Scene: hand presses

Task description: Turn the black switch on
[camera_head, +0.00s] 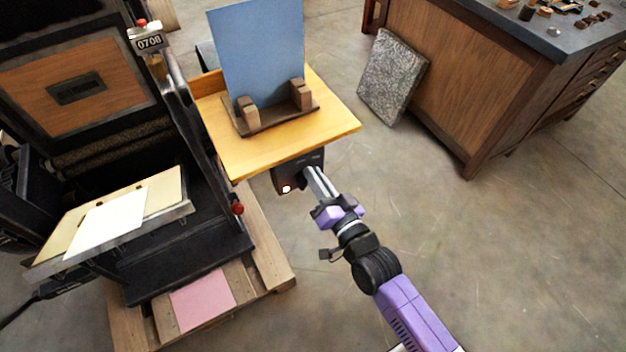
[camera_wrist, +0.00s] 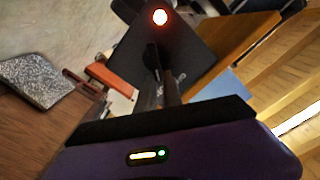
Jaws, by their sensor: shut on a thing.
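The black switch box (camera_head: 288,178) is mounted under the front edge of a small yellow wooden table. A round lamp on its face glows, white in the head view and red-rimmed in the wrist view, where the box (camera_wrist: 190,45) is at the top. My gripper (camera_head: 309,172) reaches the front of the box from the lower right. Its fingers (camera_wrist: 161,75) are close together at the box, shut on the black switch.
The yellow table (camera_head: 335,118) holds a blue panel (camera_head: 262,50) in a wooden stand. A black hand press (camera_head: 185,225) stands at left on a pallet (camera_head: 268,250). A stone slab (camera_head: 392,78) leans on a wooden cabinet (camera_head: 440,80). The floor at right is clear.

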